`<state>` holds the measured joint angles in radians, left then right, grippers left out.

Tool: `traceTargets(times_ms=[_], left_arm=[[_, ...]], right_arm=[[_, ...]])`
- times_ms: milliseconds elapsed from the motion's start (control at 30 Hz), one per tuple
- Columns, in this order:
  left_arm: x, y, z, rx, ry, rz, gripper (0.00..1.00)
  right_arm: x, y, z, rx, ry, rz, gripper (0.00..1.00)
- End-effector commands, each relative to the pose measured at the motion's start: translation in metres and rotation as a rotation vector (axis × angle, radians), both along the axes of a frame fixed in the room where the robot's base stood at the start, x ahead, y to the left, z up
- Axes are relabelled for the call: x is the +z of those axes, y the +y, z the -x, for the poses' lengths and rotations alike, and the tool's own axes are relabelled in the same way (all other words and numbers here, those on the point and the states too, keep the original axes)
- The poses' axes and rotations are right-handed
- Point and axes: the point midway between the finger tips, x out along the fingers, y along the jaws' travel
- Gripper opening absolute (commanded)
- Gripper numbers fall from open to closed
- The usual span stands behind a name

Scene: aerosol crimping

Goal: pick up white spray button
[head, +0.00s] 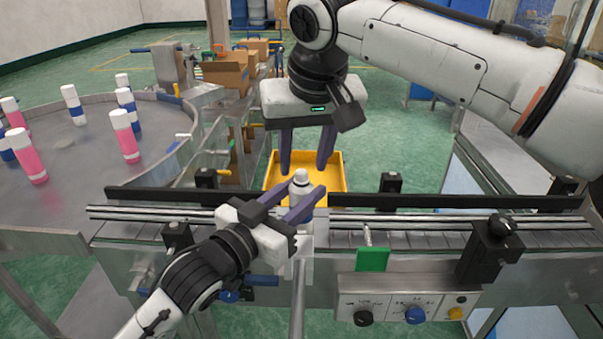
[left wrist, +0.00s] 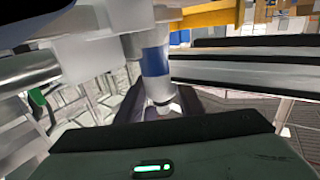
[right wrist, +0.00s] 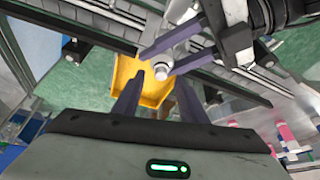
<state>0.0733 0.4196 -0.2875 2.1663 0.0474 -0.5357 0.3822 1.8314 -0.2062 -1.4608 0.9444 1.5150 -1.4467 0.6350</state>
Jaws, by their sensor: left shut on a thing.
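My left gripper (head: 304,184) is shut around an upright white aerosol can (head: 300,189) at the conveyor. The can has a narrower white top, and its blue band shows in the left wrist view (left wrist: 155,61). My right gripper (head: 305,167) points down just above and behind the can, fingers spread and nothing seen between them. In the right wrist view, the can's white top (right wrist: 161,72) shows just beyond the right fingertips (right wrist: 160,88). I cannot make out a separate white spray button; whether that top is a button is too small to tell.
A yellow bin (head: 336,172) stands behind the conveyor (head: 430,222), below my right gripper. A black rail (head: 440,201) runs along the conveyor. A control box (head: 395,304) and green plate (head: 372,259) are at front right. A round table (head: 85,165) at left holds several cans.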

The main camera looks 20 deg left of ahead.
Motion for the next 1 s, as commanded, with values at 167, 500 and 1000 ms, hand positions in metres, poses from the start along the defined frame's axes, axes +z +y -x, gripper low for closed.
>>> traceTargets(times_ms=[167,500,1000], left_arm=[[-0.0004,0.0,0.0,0.0,0.001,0.0,0.09],[-0.0005,0.0,0.0,0.0,0.001,0.0,0.09],[-0.0005,0.0002,-0.0001,0.0,0.001,0.0,0.09]], right_arm=[[-0.0127,0.003,-0.0039,0.001,0.0,0.0,0.38],[-0.0127,0.0032,-0.004,0.001,0.0,0.0,0.15],[-0.0119,0.0027,-0.0044,0.0,-0.001,-0.001,0.0]])
